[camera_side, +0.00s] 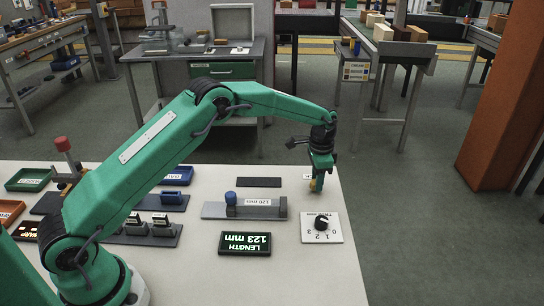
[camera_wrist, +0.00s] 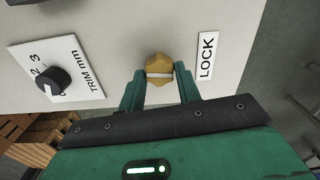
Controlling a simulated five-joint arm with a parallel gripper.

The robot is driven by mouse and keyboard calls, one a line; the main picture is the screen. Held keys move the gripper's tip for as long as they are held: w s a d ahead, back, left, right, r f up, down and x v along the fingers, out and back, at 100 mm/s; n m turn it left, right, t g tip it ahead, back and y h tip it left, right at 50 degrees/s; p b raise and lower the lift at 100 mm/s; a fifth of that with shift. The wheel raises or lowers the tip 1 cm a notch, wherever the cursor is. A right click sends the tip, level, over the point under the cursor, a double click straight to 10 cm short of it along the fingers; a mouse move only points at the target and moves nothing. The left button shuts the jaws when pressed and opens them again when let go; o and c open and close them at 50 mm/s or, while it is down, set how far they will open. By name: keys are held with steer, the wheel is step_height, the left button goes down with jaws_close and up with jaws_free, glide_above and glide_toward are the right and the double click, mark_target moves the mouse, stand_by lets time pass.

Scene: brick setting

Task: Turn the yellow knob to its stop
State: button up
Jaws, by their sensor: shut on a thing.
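The yellow knob (camera_wrist: 159,67) shows in the wrist view between the two fingers of my gripper (camera_wrist: 160,88). A white line crosses the knob from side to side. The fingers are shut on the knob, one at each side. A label reading LOCK (camera_wrist: 207,56) is beside the knob on its right. In the side view my gripper (camera_side: 317,186) points down near the right part of the white table, and only a little of the yellow knob (camera_side: 313,185) shows there, mostly hidden by the fingers.
A black dial on a white TRIM mm plate (camera_wrist: 87,85) is left of the knob in the wrist view. In the side view, a LENGTH display reading 123 mm (camera_side: 245,244) and a grey gauge with a blue knob (camera_side: 231,198) are to the left. The table's right edge is close.

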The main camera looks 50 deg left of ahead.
steer(key=n, duration=0.4)
steer(key=shift+n, duration=0.3)
steer(key=n, duration=0.4)
steer(key=shift+a+n, duration=0.1)
steer(key=shift+n, duration=0.2)
steer(key=n, duration=0.5)
steer(key=shift+r+n, duration=0.1)
steer(key=shift+n, duration=2.3)
steer(key=shift+a, duration=0.1)
steer(key=o, duration=1)
steer(key=shift+c, duration=0.2)
